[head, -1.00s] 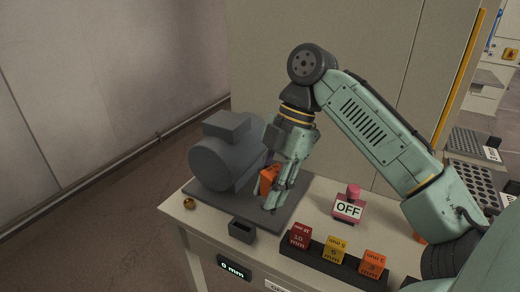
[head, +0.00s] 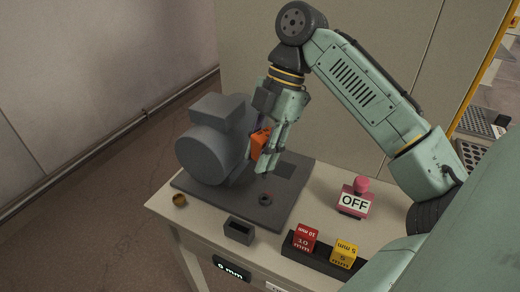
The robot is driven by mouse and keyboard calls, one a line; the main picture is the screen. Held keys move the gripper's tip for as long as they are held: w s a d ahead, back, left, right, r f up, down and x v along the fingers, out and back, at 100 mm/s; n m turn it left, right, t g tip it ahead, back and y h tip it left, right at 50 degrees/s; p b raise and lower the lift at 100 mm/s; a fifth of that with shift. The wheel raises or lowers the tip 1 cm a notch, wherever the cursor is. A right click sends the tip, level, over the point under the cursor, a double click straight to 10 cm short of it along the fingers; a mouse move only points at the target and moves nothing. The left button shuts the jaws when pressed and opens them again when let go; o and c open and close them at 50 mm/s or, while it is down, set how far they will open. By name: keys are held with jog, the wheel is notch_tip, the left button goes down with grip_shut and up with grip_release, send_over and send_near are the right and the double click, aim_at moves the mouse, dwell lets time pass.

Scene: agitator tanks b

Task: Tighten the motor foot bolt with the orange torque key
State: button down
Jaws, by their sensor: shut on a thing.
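My gripper (head: 264,160) is shut on the orange torque key (head: 259,141), beside the grey motor (head: 208,147). The fingers hide part of the key, and its lower end cannot be made out. A small dark round bolt (head: 265,199) with a reddish centre stands on the dark base plate (head: 293,197), in front of the motor. The key and the fingers are behind and above this bolt in the head view, apart from it.
A pink OFF button block (head: 355,199) stands right of the plate. A small dark open box (head: 239,230) and a brass-coloured round piece (head: 180,200) are near the front edge. A dark rack holds a red 10 mm block (head: 303,238) and a yellow block (head: 344,253). A "0 mm" display (head: 232,269) is on the table front.

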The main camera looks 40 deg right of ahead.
aim_at(263, 174)
jog(key=shift+r+p, duration=0.2)
jog(key=shift+p, duration=0.1)
jog(key=shift+f+b, duration=0.95)
jog(key=shift+f, duration=2.05)
jog(key=shift+p, duration=1.15)
jog(key=shift+f, duration=0.3)
jog(key=shift+f+b, duration=0.4)
jog(key=shift+f, duration=0.35)
jog(key=shift+f, duration=0.15)
